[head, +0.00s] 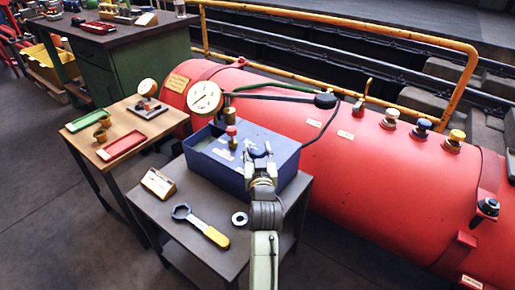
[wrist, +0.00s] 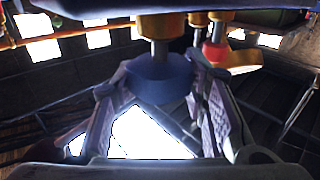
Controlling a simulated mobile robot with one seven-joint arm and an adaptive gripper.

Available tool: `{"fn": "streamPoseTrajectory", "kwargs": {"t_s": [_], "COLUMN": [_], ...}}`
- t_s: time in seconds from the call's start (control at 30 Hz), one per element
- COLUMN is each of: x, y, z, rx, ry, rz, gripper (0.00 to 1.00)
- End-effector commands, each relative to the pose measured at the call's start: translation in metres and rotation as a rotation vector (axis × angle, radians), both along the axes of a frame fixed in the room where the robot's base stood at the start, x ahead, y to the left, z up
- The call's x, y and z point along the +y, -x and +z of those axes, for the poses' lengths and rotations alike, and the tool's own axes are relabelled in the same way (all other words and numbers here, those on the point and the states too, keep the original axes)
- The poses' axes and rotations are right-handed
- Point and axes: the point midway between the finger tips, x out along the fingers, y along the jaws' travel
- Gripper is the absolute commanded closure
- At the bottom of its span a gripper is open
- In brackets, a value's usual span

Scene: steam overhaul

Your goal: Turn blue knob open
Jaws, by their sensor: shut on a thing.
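In the wrist view a round dark blue knob (wrist: 158,78) on a metal stem under a brass collar (wrist: 160,27) sits between the two fingers of my gripper (wrist: 160,95). The fingers stand on either side of the knob and hold it. In the head view my gripper (head: 258,152) reaches to the blue box (head: 215,163) on the grey table, and a bit of blue shows between its fingers. Most of the knob is hidden there by the gripper. A valve with a red knob (head: 231,130) stands in the box to the left.
A red boiler (head: 345,175) lies behind, with a blue-topped valve (head: 421,127) and others on it. A pressure gauge (head: 206,98) stands behind the box. A wrench (head: 200,226), a ring (head: 240,219) and a sign (head: 158,184) lie on the grey table (head: 215,258).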

Motion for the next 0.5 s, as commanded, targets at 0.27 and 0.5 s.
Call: {"fn": "streamPoseTrajectory", "kwargs": {"t_s": [0.27,0.5], "x": [-0.0034,-0.0032], "y": [-0.0004,-0.0009], "z": [-0.0051,-0.0077], "rx": [-0.004,-0.007], "ry": [0.003,0.005], "rz": [0.191,0.403], "gripper": [0.88,0.88]}}
